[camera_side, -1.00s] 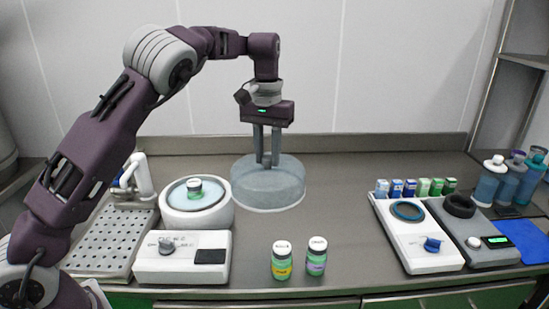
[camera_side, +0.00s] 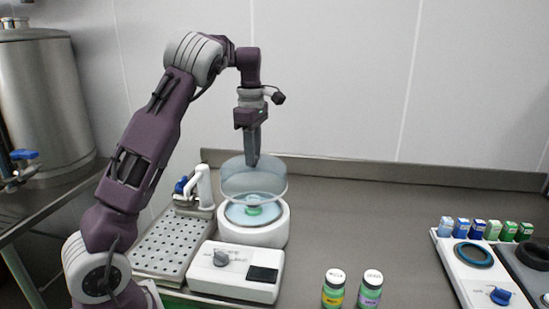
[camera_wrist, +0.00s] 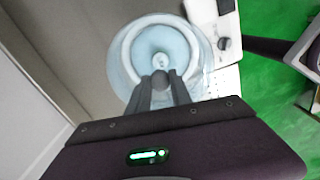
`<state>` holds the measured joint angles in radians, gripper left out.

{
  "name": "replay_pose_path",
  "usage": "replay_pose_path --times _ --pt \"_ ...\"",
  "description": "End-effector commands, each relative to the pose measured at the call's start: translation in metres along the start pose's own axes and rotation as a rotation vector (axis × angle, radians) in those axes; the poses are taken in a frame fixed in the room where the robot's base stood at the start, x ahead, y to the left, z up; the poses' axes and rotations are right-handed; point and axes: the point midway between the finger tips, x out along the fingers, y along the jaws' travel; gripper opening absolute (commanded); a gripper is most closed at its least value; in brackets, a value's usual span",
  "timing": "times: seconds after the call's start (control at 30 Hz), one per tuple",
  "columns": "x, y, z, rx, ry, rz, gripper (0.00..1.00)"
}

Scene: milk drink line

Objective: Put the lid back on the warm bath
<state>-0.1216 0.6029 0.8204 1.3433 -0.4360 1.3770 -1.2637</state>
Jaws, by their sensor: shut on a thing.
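The lid (camera_side: 232,183) is a clear, bluish round cover, held level just above the warm bath. My gripper (camera_side: 253,163) is shut on its top. The warm bath (camera_side: 275,237) is a round white pot with pale blue water, directly below the lid. A green jar with a white cap (camera_side: 253,211) stands in the water and shows through the lid. In the wrist view my gripper's fingers (camera_wrist: 163,88) reach down over the lid, with the bath's white ring (camera_wrist: 128,52) beneath. The exact gap between lid and rim is hard to tell.
A white control box (camera_side: 235,285) with a knob stands in front of the bath. A perforated drain tray (camera_side: 165,245) and white tap (camera_side: 203,185) are to its left. A yellow-label jar (camera_side: 333,290) and purple-label jar (camera_side: 369,290) stand front right. The bench behind them is clear.

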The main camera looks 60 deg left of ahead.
Motion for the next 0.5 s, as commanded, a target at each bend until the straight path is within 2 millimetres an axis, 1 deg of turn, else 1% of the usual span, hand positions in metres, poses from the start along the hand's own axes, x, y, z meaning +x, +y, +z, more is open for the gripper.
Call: replay_pose_path --times 0.07,0.17,0.5 --pt "0.001 0.000 -0.005 -0.049 -0.001 0.000 0.00" --pt "0.008 0.000 -0.005 -0.061 -0.001 -0.002 0.00" --pt "0.049 0.000 -0.005 -0.057 -0.001 -0.001 0.00"
